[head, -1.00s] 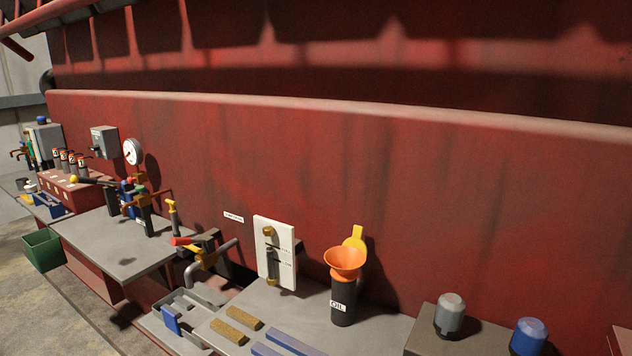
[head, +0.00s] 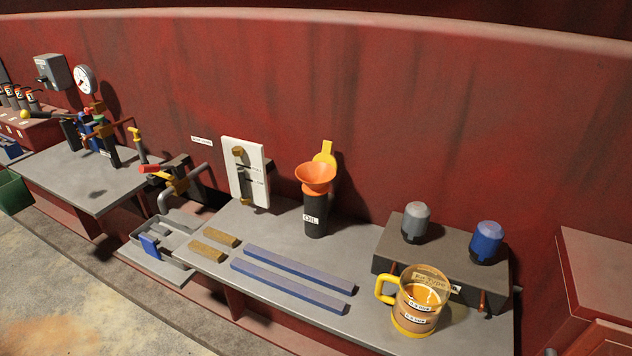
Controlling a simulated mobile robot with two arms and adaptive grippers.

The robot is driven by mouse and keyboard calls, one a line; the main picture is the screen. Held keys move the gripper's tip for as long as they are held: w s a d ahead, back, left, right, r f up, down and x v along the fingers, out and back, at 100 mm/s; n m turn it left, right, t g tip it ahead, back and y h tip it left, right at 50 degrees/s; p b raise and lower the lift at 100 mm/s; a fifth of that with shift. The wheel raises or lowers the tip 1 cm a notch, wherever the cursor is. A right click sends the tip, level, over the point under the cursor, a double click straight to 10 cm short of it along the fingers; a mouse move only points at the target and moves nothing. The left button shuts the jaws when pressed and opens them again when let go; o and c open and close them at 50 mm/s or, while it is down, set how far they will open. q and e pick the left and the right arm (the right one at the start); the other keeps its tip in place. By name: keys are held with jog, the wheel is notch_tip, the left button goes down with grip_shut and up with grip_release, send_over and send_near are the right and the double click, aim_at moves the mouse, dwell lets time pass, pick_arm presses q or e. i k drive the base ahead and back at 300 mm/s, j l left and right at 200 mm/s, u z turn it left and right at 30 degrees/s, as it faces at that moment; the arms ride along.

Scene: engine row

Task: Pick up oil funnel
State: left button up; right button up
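The oil funnel (head: 316,176) is an orange cone with a yellow tab (head: 325,151) rising behind it. It sits upright in the mouth of a black holder (head: 315,218) with a white "OIL" label. The holder stands on the grey bench (head: 270,229), close to the red wall. The funnel's spout is hidden inside the holder. Neither of my grippers shows in the head view.
Right of the funnel, a clear jug (head: 420,302) with amber liquid and a yellow handle stands before a dark block (head: 445,255) with grey and blue caps. Two blue bars (head: 290,287) lie in front. A white switch plate (head: 246,171) stands left.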

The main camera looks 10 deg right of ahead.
aim_at(315, 176)
jog(key=j+z, duration=0.15)
jog(key=z, duration=0.4)
jog(key=i+j+z, duration=0.25)
jog(key=j, duration=0.25)
jog(key=j+z, duration=0.2)
jog(key=j, duration=0.3)
jog(key=j+z, duration=0.25)
jog(key=j, duration=0.3)
